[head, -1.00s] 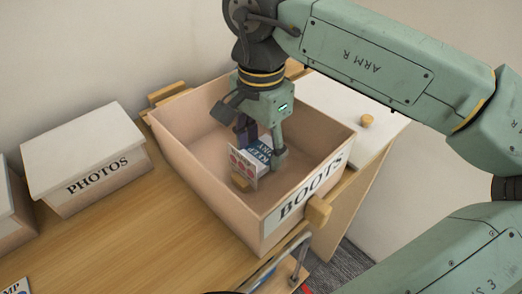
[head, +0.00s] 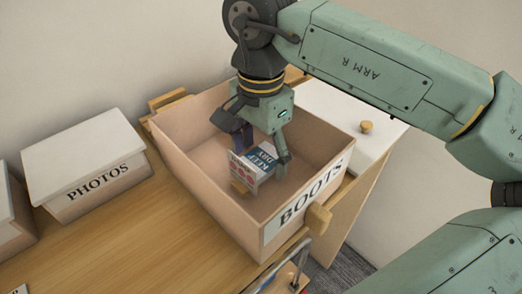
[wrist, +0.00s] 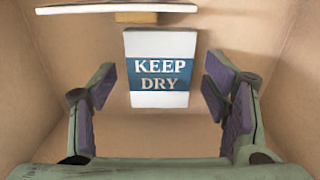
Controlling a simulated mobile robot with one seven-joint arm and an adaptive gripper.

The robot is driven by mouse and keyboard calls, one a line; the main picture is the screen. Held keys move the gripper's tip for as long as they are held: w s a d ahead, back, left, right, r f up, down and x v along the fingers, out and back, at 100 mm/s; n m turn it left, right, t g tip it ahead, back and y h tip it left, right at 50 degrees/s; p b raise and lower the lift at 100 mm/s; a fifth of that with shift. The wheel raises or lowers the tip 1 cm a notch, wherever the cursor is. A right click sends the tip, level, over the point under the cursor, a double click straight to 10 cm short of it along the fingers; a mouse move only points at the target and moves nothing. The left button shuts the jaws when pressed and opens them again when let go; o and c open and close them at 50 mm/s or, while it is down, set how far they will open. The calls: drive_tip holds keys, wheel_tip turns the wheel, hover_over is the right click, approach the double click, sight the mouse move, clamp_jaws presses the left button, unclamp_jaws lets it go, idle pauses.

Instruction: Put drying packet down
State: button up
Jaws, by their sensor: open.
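The drying packet (head: 262,157), white with a blue band reading KEEP DRY, is inside the box marked BOOTS (head: 225,200). In the wrist view the packet (wrist: 160,68) lies between and beyond the two fingers, with a gap on each side. My gripper (head: 262,150) is inside the box, open and apart from the packet; its fingers (wrist: 165,95) also show in the wrist view. A card with red dots (head: 243,171) stands beside the packet, near a small wooden block (head: 239,187).
The BOOTS box walls surround my gripper. A lidded PHOTOS box (head: 85,165) stands to the left on the wooden surface (head: 150,235). A white lid with a wooden knob (head: 366,126) is behind the box at right.

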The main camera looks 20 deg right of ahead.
sight(261, 159)
wheel_tip(261, 159, up, 12)
drive_tip(key=p, duration=0.7)
drive_tip(key=shift+p, duration=0.3)
